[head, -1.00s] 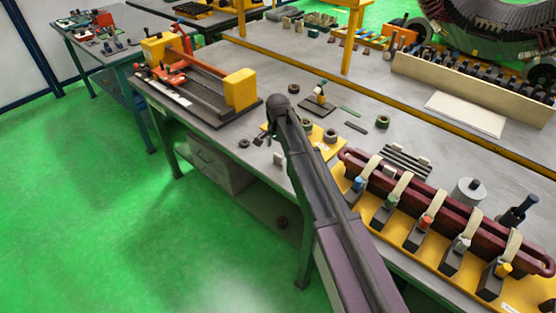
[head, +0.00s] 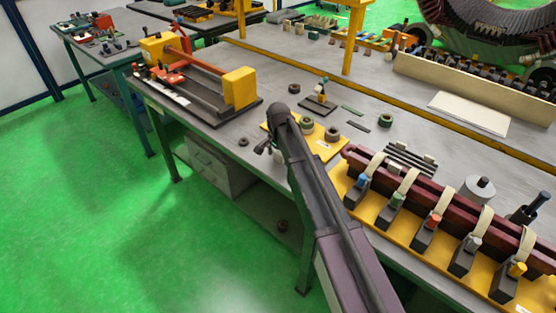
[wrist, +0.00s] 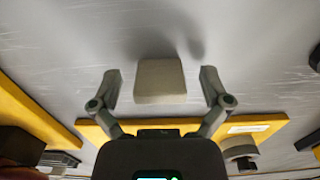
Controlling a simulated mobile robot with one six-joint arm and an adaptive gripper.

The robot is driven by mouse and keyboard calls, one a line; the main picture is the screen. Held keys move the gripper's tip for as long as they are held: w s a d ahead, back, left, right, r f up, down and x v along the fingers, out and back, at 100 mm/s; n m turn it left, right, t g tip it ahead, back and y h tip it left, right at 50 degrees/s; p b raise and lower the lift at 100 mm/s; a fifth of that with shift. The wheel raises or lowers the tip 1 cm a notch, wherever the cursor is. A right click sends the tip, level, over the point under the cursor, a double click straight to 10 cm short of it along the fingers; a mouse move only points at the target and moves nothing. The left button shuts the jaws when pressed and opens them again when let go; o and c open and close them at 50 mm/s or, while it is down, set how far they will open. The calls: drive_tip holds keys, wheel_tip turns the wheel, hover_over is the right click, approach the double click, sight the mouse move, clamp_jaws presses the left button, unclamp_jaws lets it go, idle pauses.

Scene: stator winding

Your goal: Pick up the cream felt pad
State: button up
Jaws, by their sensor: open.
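The cream felt pad (wrist: 160,80) shows in the wrist view as a small greyish-cream block on the grey bench top. My gripper (wrist: 160,86) is open, with one finger on the left of the pad and one on the right. A gap shows between each finger and the pad, and nothing is held. How high the fingertips are above the bench is hard to tell. In the head view my gripper (head: 264,147) is over the near edge of the bench (head: 228,138), and I cannot make out the pad behind it.
A yellow board (wrist: 262,124) lies close beside the pad. A yellow rack with coloured clamps (head: 408,231) stands to the right, and a yellow-ended fixture (head: 238,88) to the left.

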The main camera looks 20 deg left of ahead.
idle(0.4)
drive_tip(key=c, duration=0.8)
drive_tip(key=shift+c, duration=0.2)
